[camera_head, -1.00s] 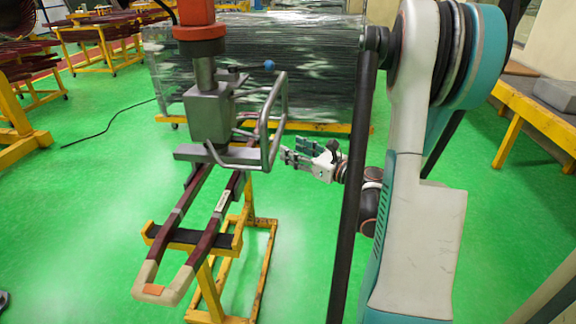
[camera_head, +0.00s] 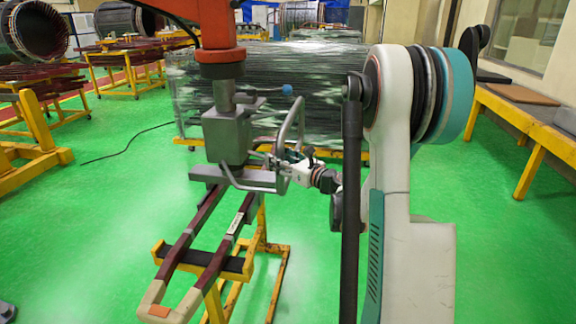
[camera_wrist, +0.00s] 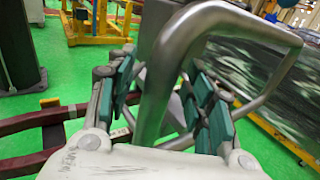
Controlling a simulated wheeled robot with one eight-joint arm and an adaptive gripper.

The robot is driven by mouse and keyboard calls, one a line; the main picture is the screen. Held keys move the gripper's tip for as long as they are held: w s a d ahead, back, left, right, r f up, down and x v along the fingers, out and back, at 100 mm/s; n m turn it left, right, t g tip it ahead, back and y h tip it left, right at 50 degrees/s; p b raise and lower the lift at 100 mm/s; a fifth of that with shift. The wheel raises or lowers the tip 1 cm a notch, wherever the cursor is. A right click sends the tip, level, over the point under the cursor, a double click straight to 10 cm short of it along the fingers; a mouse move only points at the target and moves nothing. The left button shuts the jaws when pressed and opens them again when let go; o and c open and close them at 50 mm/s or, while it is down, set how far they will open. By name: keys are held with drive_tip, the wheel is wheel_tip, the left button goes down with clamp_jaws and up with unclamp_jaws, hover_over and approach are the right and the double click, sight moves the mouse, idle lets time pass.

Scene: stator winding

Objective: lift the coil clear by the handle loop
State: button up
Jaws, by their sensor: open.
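The coil (camera_head: 207,212) is a long maroon loop with a beige end, tilted and resting on a yellow stand (camera_head: 246,265). A grey clamp block (camera_head: 227,136) sits on its upper part, hung from an orange arm (camera_head: 219,62). A bent grey metal handle loop (camera_head: 298,112) stands at the block's right side. My gripper (camera_head: 285,165) is at the lower part of this loop. In the wrist view, my gripper's (camera_wrist: 165,103) green-padded fingers are open on both sides of the loop's tube (camera_wrist: 158,82). Gaps show beside the tube; contact lower down is hidden.
A wrapped stack (camera_head: 320,85) stands behind the coil. Yellow racks (camera_head: 125,70) with maroon coils stand at the back left, and a yellow bench (camera_head: 505,105) at the right. The green floor is open around the stand.

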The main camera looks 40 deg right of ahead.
drive_tip(key=shift+w, duration=0.25)
clamp_jaws()
idle(0.4)
idle(0.4)
